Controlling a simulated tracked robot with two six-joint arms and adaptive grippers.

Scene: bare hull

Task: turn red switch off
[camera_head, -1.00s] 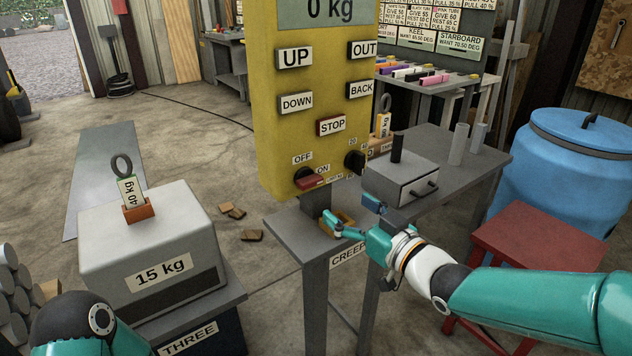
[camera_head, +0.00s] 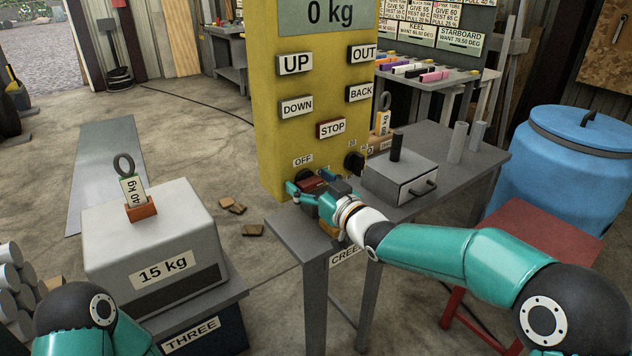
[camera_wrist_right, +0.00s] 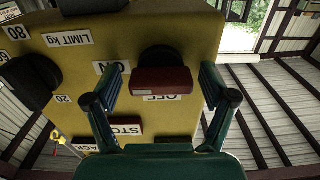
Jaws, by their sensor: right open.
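The red switch (camera_head: 312,184) sits low on the yellow control panel (camera_head: 275,130), below the OFF label (camera_head: 303,161). In the right wrist view the red switch (camera_wrist_right: 163,80) shows close up, on its black base, with the ON and OFF labels beside it. My right gripper (camera_head: 309,186) is open at the switch. In the right wrist view its two fingers (camera_wrist_right: 162,90) stand apart on either side of the red handle; contact cannot be told. Only part of my left arm shows at the lower left; its gripper is out of view.
A black knob (camera_head: 354,161) sits right of the switch. The STOP button (camera_head: 331,128) is above. A grey table (camera_head: 430,150) below the panel carries a grey drawer box (camera_head: 400,178). A 15 kg block (camera_head: 150,240) stands at left. A blue barrel (camera_head: 560,170) stands at right.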

